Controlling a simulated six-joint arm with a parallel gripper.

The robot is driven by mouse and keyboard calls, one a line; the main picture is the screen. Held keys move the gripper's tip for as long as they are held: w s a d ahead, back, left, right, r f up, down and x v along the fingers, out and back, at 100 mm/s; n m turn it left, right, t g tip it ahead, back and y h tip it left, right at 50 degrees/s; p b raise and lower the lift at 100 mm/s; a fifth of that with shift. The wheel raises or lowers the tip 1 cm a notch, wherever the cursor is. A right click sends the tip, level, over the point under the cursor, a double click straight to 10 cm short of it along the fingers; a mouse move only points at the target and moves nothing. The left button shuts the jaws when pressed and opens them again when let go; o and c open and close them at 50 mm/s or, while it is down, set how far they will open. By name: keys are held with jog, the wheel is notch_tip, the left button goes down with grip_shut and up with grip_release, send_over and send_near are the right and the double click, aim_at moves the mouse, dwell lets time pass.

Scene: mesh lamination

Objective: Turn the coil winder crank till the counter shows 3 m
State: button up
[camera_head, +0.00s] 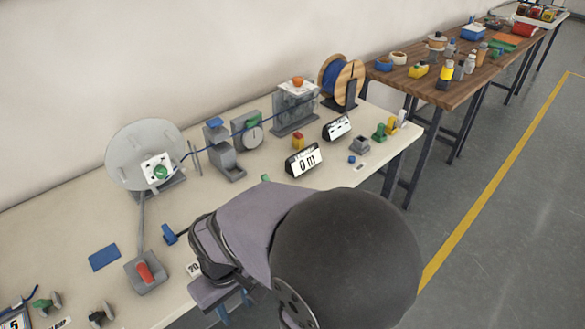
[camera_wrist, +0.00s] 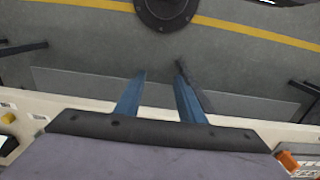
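The coil winder is a large grey disc (camera_head: 122,148) at the back left of the bench, with a white square plate and green knob (camera_head: 160,173) at its front. I cannot tell which part is its crank. A blue cable (camera_head: 265,113) runs to the disc from a wooden spool (camera_head: 346,88). The counter (camera_head: 303,163) shows "0 m". My gripper (camera_wrist: 160,82) has its two blue fingers apart with nothing between them. In the head view it is at the front edge of the bench, apart from the winder, and partly hidden by my arm.
A grey block with a red handle (camera_head: 146,271) stands at the front left, near a blue pad (camera_head: 104,257). A dial gauge (camera_head: 250,135) and other fixtures line the cable. A wooden table (camera_head: 440,95) stands beyond. The floor (camera_head: 490,230) at right is clear.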

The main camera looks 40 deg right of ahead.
jog(key=n+p, duration=0.6)
jog(key=n, duration=1)
send_near(139, 264)
notch_tip(139, 264, down, 5)
jog(key=shift+s+f, duration=0.1)
jog(key=shift+f, duration=0.05)
jog(key=shift+f+p, duration=1.05)
jog(key=shift+f, duration=2.65)
jog(key=shift+c, duration=0.4)
grip_shut()
